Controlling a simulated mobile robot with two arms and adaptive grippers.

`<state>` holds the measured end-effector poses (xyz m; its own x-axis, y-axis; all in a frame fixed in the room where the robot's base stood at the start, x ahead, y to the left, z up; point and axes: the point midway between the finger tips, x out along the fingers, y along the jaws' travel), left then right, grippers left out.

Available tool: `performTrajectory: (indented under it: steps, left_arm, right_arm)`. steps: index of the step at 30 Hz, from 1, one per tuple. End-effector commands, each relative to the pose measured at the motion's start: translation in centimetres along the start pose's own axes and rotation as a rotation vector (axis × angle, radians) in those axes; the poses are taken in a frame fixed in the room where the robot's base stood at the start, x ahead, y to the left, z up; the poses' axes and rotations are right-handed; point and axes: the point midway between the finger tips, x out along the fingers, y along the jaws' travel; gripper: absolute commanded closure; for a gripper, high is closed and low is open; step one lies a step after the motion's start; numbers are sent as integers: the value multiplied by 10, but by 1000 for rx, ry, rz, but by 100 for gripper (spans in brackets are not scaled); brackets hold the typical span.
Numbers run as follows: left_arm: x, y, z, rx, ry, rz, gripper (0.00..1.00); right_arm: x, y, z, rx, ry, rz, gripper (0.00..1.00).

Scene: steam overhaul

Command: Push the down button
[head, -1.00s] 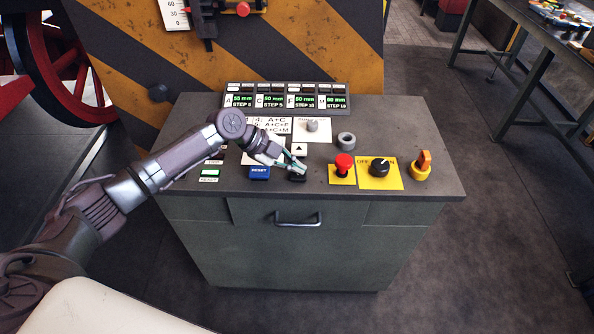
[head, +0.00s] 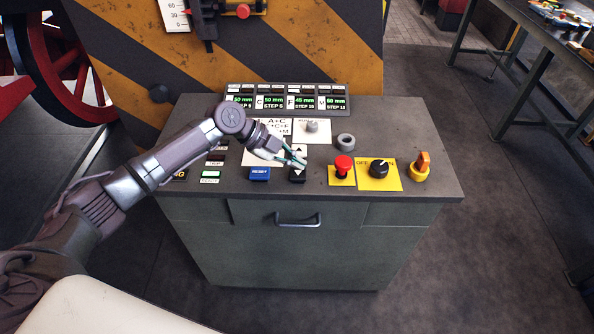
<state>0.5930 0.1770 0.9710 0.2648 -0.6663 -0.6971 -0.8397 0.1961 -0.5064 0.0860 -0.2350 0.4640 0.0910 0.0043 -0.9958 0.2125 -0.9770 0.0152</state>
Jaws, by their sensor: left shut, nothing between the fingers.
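The down button (head: 297,176) is a dark square near the front edge of the control desk, below the white up button with an arrow (head: 298,150). My left gripper (head: 298,161) reaches in from the left, its fingers shut and empty. Its fingertips are just above the dark button in the picture, between it and the up button, and partly cover both. I cannot tell whether they touch the dark button. My right gripper is not in view.
A blue reset button (head: 260,174) is left of the dark button. A red mushroom button (head: 343,164), a black rotary switch (head: 379,168) and an orange key switch (head: 421,165) are to the right. A display row (head: 288,99) stands at the back.

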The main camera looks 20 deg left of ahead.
Motion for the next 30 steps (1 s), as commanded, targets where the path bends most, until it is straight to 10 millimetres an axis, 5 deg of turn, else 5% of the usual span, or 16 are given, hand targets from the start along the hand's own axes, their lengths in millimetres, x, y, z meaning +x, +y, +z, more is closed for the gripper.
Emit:
performTrajectory:
  steps: [16,30]
  left_arm:
    - [-38,-28,-28,1,-1,-1,100]
    - [-40,-29,-29,0,-1,-1,100]
  right_arm:
    - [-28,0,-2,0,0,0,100]
    - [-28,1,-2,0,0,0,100]
